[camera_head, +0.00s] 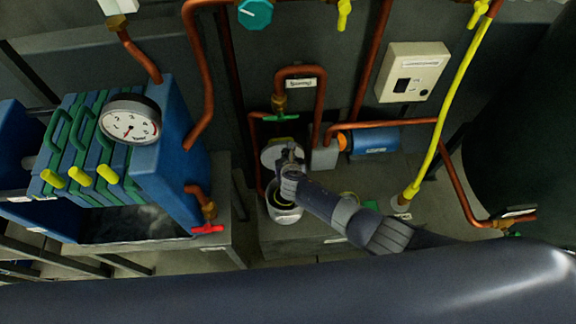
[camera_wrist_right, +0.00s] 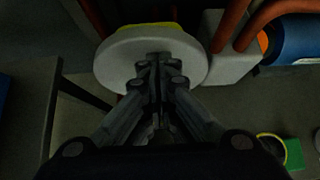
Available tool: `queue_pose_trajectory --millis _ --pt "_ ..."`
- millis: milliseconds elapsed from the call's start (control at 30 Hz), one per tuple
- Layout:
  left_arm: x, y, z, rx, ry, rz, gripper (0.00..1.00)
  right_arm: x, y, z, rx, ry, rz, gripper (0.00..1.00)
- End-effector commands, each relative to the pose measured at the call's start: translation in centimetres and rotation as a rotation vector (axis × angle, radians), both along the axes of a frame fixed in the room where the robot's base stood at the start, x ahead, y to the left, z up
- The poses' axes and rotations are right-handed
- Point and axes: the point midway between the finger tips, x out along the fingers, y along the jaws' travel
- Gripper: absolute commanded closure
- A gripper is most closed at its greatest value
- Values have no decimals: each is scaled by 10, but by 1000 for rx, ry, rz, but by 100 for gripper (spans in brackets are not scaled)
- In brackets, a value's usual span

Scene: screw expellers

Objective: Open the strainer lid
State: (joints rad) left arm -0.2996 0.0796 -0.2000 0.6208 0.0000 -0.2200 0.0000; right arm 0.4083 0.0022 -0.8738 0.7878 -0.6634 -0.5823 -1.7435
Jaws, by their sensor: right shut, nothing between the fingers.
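The strainer (camera_head: 284,213) is a pale round pot on a grey stand in the middle of the head view, and its dark opening shows. Its pale round lid (camera_head: 270,154) is tilted up behind the opening. In the right wrist view the lid (camera_wrist_right: 118,62) is a whitish disc with a yellow edge behind it. My right gripper (camera_head: 290,150) is shut and empty, with its fingertips in front of the lid. In the wrist view the fingertips overlap the disc; I cannot tell whether they touch it. My left gripper is not in view.
Copper pipes (camera_head: 321,110) and a green-handled valve (camera_head: 281,117) stand behind the strainer. A blue motor (camera_head: 374,142) is to its right. A blue filter press with a gauge (camera_head: 129,121) stands left. A yellow pipe (camera_head: 441,138) rises at right.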

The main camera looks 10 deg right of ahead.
Motion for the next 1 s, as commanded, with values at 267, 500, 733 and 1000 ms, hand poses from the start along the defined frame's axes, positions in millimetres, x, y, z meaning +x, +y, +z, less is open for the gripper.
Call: queue_pose_trajectory --millis 267,500,733,1000 --pt "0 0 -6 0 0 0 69 23 1 2 0 -1 0 100" --pt "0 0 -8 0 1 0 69 31 0 2 -1 0 -1 100" --pt "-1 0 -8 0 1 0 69 34 0 4 0 -3 0 100" --pt "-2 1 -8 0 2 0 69 36 0 5 0 -7 0 100"
